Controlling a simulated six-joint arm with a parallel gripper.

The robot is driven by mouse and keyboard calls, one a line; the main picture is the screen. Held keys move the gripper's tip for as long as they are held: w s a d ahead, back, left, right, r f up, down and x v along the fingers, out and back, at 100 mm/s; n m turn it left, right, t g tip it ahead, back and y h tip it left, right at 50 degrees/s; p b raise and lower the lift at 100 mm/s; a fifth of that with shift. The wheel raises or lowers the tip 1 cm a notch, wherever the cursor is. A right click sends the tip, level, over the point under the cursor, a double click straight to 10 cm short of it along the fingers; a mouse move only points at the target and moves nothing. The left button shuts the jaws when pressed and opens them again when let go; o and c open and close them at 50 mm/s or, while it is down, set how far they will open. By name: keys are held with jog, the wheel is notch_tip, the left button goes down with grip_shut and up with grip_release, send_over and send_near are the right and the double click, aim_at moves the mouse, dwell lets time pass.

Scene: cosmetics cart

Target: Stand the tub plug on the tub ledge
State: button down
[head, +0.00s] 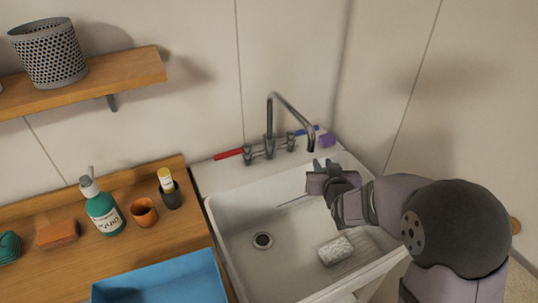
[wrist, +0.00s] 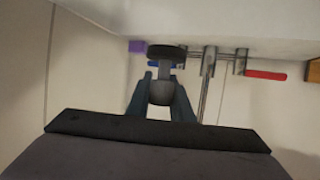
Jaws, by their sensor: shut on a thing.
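My gripper (wrist: 162,80) is shut on the tub plug, which has a black disc (wrist: 167,51) and a grey grip (wrist: 162,92) between the fingers. In the head view my gripper (head: 321,165) is above the back right part of the white tub, near the ledge; I cannot make out the plug there. The tub ledge (head: 216,177) runs along the back, carrying the tap (head: 269,146). The wrist picture looks upside down, with white tub surface (wrist: 240,18) at the top. I cannot tell whether the disc touches it.
A purple block (head: 327,140) stands on the ledge behind my gripper. Red (head: 229,154) and blue (head: 307,130) tap handles flank the tall spout. A whitish soap bar (head: 336,250) and the drain (head: 262,240) are in the tub. A wooden counter (head: 190,228) with bottles and cups is left.

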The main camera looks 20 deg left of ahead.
jog(key=s+a+r+n+g+y+p, duration=0.1)
jog(key=s+a+n+g+y, duration=0.25)
jog(key=a, duration=1.55)
jog(key=s+a+r+n+g+y+p, duration=0.1)
jog(key=s+a+n+g+y, duration=0.2)
jog(key=a, duration=1.7)
jog(key=shift+n+t, duration=0.25)
jog(key=shift+t, duration=0.4)
jog(key=f+b, duration=0.1)
jog(key=f, duration=0.1)
jog(key=w+f+b, duration=0.1)
jog(key=b, duration=0.1)
jog(key=f+b, duration=0.1)
jog(key=f, duration=0.1)
jog(key=shift+w+d+f, duration=0.15)
jog(key=shift+d+f, duration=0.1)
jog(key=shift+f, duration=0.1)
jog(key=shift+f+b, duration=0.9)
jog(key=shift+f, duration=1.2)
jog(key=shift+f, duration=0.1)
jog(key=shift+f, duration=0.1)
jog(key=c, duration=1.6)
grip_release()
jog(key=shift+o, duration=0.2)
